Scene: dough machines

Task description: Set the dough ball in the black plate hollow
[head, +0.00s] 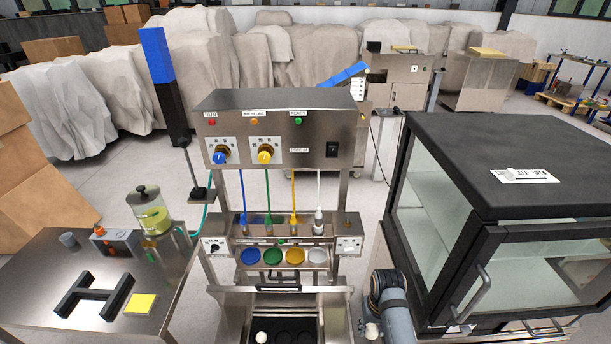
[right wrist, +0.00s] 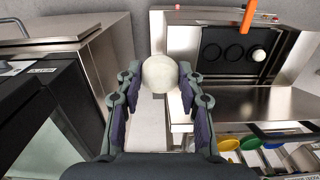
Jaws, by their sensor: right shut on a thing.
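My right gripper (right wrist: 160,82) is shut on a white dough ball (right wrist: 159,72), held between its fingertips. In the head view the dough ball (head: 371,330) shows low in the picture, beside my right arm and right of the steel machine. The black plate (head: 273,325) lies in the steel tray at the bottom centre, partly cut off. In the right wrist view the black plate (right wrist: 222,37) is at the upper right, apart from the held ball. Another white ball (right wrist: 258,54) sits in one end hollow, and the other two hollows look empty. My left gripper is not in view.
The steel machine (head: 275,130) with knobs and coloured cups stands behind the plate. A dark glass-sided cabinet (head: 500,190) is close on the right. A side table (head: 60,260) stands left. An orange bar (right wrist: 248,17) reaches over the plate's edge.

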